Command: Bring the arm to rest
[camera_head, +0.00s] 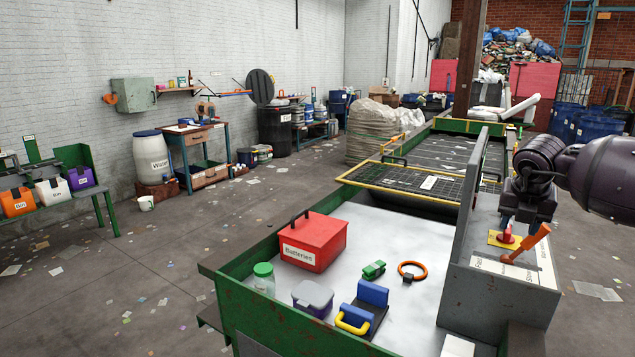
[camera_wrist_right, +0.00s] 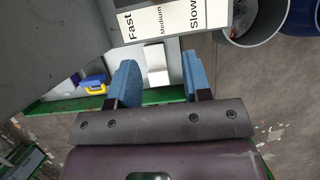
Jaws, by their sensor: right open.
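My right arm reaches in from the right in the head view. Its dark gripper (camera_head: 527,212) hangs above the grey control box (camera_head: 505,298), close to the orange lever (camera_head: 528,243) and a red button (camera_head: 506,234) on a yellow plate. In the right wrist view the two blue finger pads of the gripper (camera_wrist_right: 160,80) stand apart with nothing held between them. The speed label (camera_wrist_right: 170,20) reading Fast, Medium, Slow lies beyond the fingers. My left gripper is in neither view.
The green-framed sorting table (camera_head: 290,330) holds a red Batteries box (camera_head: 312,242), a green-lidded jar (camera_head: 263,279), a grey-lidded tub (camera_head: 312,297), a blue block with yellow handle (camera_head: 362,312), a green item (camera_head: 374,269) and an orange ring (camera_head: 412,270). A mesh belt (camera_head: 440,170) lies behind.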

